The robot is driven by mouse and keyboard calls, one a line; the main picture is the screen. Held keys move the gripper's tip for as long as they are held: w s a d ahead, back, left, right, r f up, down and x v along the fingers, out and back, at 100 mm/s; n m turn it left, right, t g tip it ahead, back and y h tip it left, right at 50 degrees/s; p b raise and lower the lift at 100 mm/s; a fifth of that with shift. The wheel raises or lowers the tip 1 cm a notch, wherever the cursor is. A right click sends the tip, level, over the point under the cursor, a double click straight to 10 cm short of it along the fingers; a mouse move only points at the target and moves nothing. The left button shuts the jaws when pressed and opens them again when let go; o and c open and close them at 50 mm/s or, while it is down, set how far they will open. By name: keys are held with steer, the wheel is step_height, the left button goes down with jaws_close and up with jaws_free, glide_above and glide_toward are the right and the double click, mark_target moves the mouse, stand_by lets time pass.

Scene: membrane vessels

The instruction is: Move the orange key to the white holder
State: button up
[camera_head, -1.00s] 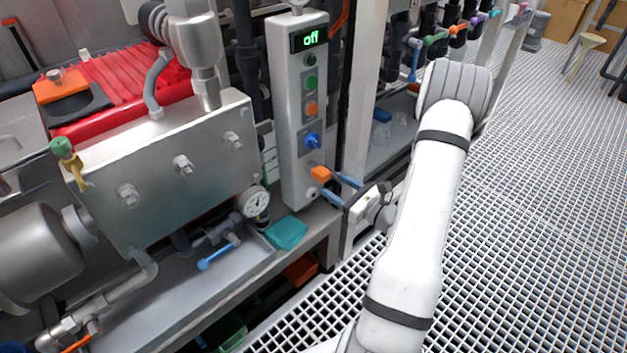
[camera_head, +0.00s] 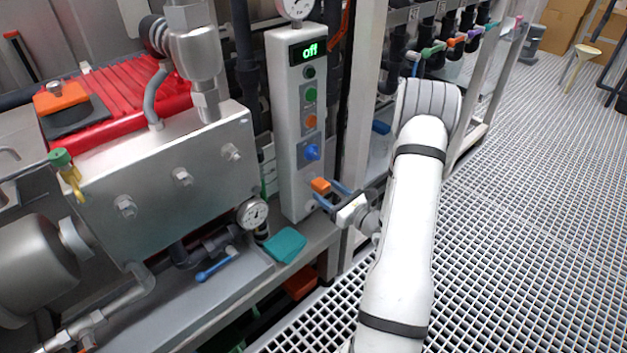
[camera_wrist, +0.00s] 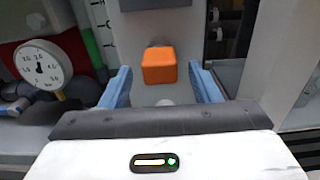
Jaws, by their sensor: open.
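The orange key (camera_head: 320,186) is a small block low on the front of the grey control panel, below the blue knob. It also shows in the wrist view (camera_wrist: 158,67), with a grey piece behind its upper edge. My gripper (camera_head: 330,195) has two blue fingers, open, just in front of the panel. In the wrist view, my gripper (camera_wrist: 163,82) has one finger on each side of the key, with gaps on both sides. A small pale round piece (camera_wrist: 165,102) shows below the key; I cannot tell whether it is the white holder.
The control panel (camera_head: 289,150) reads "off". A pressure gauge (camera_head: 252,212) and a teal piece (camera_head: 285,245) are to its left. The grating floor (camera_head: 530,200) is open on the right.

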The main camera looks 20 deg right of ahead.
mark_target(326, 190)
steer(key=shift+x, duration=1.85)
steer(key=shift+c, duration=0.3)
jaws_close()
steer(key=shift+b+v, duration=0.35)
steer(key=shift+v, duration=2.6)
